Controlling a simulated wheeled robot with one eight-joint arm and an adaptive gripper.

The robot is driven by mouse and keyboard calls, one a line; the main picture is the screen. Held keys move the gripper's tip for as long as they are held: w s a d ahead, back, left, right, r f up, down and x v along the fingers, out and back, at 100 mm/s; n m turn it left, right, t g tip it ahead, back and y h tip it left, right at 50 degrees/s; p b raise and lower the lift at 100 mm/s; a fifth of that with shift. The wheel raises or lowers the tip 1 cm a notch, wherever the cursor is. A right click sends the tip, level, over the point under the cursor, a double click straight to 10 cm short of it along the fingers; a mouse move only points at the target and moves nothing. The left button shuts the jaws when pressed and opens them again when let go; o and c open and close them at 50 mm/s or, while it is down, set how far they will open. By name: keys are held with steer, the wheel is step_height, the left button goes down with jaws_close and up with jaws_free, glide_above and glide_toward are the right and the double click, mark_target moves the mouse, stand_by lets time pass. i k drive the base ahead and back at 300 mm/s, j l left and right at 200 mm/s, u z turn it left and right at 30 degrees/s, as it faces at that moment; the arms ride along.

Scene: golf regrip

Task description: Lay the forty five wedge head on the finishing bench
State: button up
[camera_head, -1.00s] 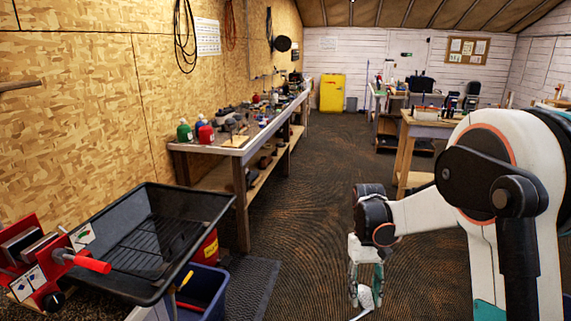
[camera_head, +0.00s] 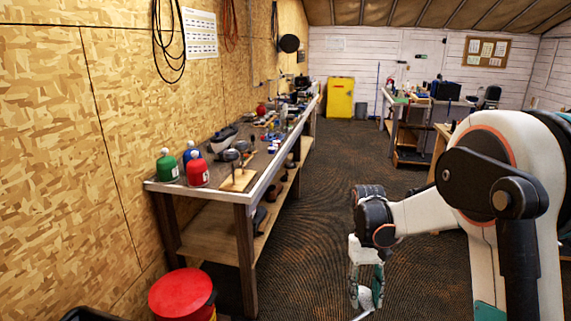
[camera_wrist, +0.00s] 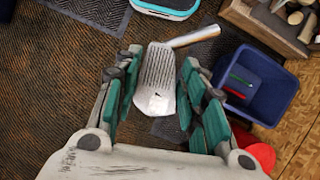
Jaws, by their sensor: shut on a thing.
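My gripper (camera_head: 367,285) hangs low over the floor at the right of the head view. In the wrist view my gripper (camera_wrist: 158,68) is shut on a silver wedge head (camera_wrist: 158,75), with its grooved face showing and its short hosel pointing up and right. The wedge head also shows in the head view (camera_head: 366,299), below the fingers. A long workbench (camera_head: 247,196) runs along the left wall, apart from the gripper. No label shows whether it is the finishing bench.
Green, blue and red bottles (camera_head: 197,173) and a wooden stand (camera_head: 238,181) occupy the bench's near end. A red-topped bin (camera_head: 182,293) stands before it. A blue bin (camera_wrist: 257,84) shows in the wrist view. Another bench (camera_head: 440,137) is at right. The middle floor is clear.

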mark_target(251, 145)
steer(key=i, duration=3.7)
